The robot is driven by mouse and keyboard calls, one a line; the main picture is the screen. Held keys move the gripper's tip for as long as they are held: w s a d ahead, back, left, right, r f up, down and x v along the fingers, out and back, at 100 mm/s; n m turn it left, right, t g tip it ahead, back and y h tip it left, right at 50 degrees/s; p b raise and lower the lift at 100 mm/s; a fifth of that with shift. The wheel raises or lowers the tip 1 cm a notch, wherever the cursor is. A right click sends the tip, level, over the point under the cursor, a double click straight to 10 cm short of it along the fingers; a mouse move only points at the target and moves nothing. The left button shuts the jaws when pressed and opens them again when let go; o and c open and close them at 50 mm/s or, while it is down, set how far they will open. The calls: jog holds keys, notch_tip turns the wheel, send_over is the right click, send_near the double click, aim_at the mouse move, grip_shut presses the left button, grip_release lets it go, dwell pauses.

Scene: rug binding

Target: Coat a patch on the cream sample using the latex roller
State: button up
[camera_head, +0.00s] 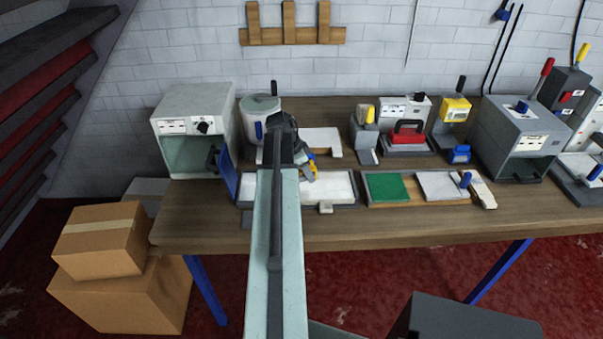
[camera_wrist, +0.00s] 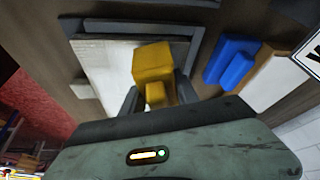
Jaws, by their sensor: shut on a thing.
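My gripper (camera_head: 300,160) is over the back part of the left tray on the bench. In the wrist view my gripper (camera_wrist: 158,98) is shut on a yellow block-shaped handle, taken to be that of the latex roller (camera_wrist: 152,62). The roller also shows yellow at my gripper in the head view (camera_head: 312,163). Its working end is hidden. A pale panel, likely the cream sample (camera_head: 330,188), lies in the left grey-framed tray, partly behind my arm. It shows below the roller in the wrist view (camera_wrist: 105,68). I cannot tell whether the roller touches it.
A second tray (camera_head: 400,204) to the right holds a green panel (camera_head: 389,187) and a pale panel (camera_head: 440,184). A grey box with a blue door (camera_head: 191,120) stands at left, a round pot (camera_head: 260,106) behind my arm. Several yellow-handled devices stand behind.

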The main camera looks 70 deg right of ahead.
aim_at(325, 178)
jog(key=shift+s+d, duration=0.3)
jog(key=shift+s, duration=0.45)
jog(key=shift+s+d, duration=0.25)
jog(key=shift+s, duration=0.45)
jog(key=shift+s+d, duration=0.3)
jog(key=shift+s, duration=0.45)
jog(key=shift+s, duration=0.1)
jog(key=shift+s+d, duration=0.65)
jog(key=shift+s, duration=0.95)
jog(key=shift+s+d, duration=0.6)
jog(key=shift+s, duration=1.05)
jog(key=shift+s+d, duration=0.65)
jog(key=shift+s, duration=0.95)
notch_tip(325, 178, up, 6)
jog(key=p, duration=0.6)
jog(key=shift+r, duration=0.1)
notch_tip(325, 178, up, 3)
jog(key=p, duration=0.3)
